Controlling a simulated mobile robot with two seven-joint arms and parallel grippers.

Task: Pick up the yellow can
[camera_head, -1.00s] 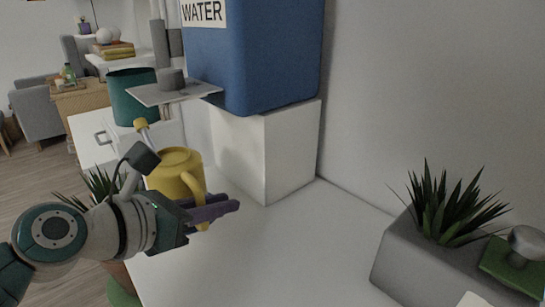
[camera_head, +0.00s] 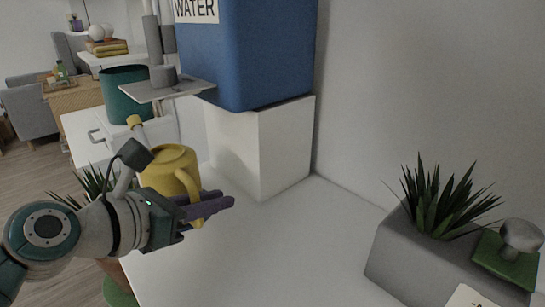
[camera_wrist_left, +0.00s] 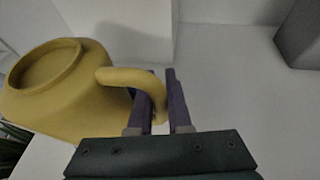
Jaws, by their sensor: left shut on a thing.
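The yellow can (camera_head: 170,170) is a watering can with a curved handle and a spout that points up and left in the head view. It is at the left edge of the white desk, tilted in the left wrist view (camera_wrist_left: 60,95). My left gripper (camera_head: 222,205) reaches in from the left, its purple fingers at the handle. In the left wrist view the fingers (camera_wrist_left: 160,100) are shut on the lower end of the handle. The can's underside is partly hidden by my gripper. My right gripper is not in view.
A blue water tank (camera_head: 255,50) stands on a white block (camera_head: 265,150) behind the can. A grey planter (camera_head: 415,255) with a spiky plant is at the right. A teal pot (camera_head: 125,95) is at the back left. The desk's middle (camera_head: 270,250) is clear.

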